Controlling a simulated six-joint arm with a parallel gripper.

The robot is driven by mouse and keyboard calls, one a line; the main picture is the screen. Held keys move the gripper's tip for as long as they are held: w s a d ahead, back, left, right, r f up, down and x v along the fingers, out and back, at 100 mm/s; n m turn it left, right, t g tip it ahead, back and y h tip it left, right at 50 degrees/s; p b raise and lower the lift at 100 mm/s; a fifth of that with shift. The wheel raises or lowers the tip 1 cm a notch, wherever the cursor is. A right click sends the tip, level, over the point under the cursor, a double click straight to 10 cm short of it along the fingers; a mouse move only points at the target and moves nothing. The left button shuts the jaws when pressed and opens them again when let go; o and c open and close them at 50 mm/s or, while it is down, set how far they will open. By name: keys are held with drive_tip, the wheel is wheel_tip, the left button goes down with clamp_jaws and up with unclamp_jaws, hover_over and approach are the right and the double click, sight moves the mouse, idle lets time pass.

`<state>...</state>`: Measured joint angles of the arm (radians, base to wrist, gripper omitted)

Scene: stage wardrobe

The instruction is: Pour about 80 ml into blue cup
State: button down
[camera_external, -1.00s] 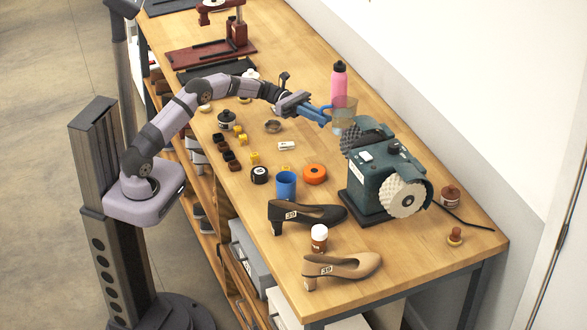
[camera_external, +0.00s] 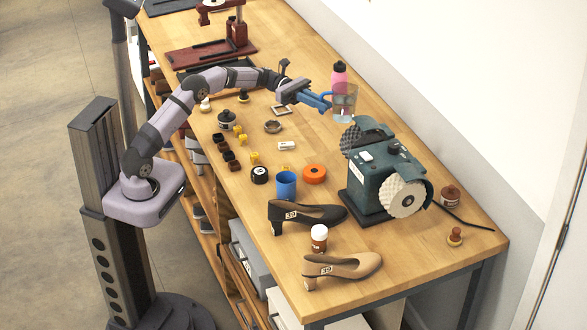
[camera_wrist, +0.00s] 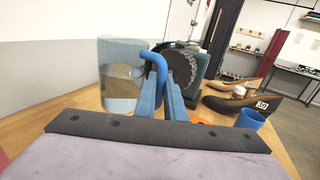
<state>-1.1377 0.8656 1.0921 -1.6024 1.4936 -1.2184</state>
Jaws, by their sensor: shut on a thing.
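My gripper (camera_external: 326,103) is shut on the blue handle of a clear pitcher (camera_external: 344,103), up and to the right of the cup. In the wrist view the blue fingers (camera_wrist: 168,92) close on the handle, and the pitcher (camera_wrist: 120,80) holds some clear liquid with its surface about mid-height. The pitcher looks upright and raised above the bench. I cannot see inside the cup.
A green grinding machine (camera_external: 375,175) stands close to the pitcher. A pink bottle (camera_external: 339,76) is behind it. An orange ring (camera_external: 315,174), a black round tin (camera_external: 259,175) and a dark shoe (camera_external: 305,215) surround the cup. Small jars and blocks lie left.

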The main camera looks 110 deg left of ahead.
drive_tip(key=shift+r, duration=0.15)
wheel_tip(320, 180, up, 5)
drive_tip(key=shift+r, duration=0.1)
drive_tip(key=s+d+m+g+h+p, duration=0.25)
drive_tip(key=s+d, duration=0.45)
drive_tip(key=d, duration=0.4)
drive_tip(key=s+d+m+g+h+p, duration=0.1)
drive_tip(key=s+d+m+h+p, duration=0.2)
drive_tip(key=s+d, duration=0.6)
drive_tip(key=s+d+m+g+h+p, duration=0.15)
drive_tip(key=s+d+p, duration=0.35)
drive_tip(key=d, duration=0.7)
wheel_tip(320, 180, down, 14)
drive_tip(key=s+n, duration=0.1)
drive_tip(key=shift+h+b, duration=0.3)
drive_tip(key=shift+b, duration=0.1)
drive_tip(key=shift+a+r, duration=0.1)
drive_tip(key=shift+r, duration=0.05)
drive_tip(key=w+r+n+g+y+p, duration=0.2)
drive_tip(key=w+r+n+g+p, duration=0.2)
drive_tip(key=p, duration=0.8)
wheel_tip(320, 180, up, 3)
drive_tip(key=w+n, duration=0.1)
drive_tip(key=w, duration=0.1)
drive_tip(key=shift+w+a+n+g, duration=0.3)
drive_tip(key=shift+w+a+n, duration=0.05)
drive_tip(key=shift+n, duration=0.05)
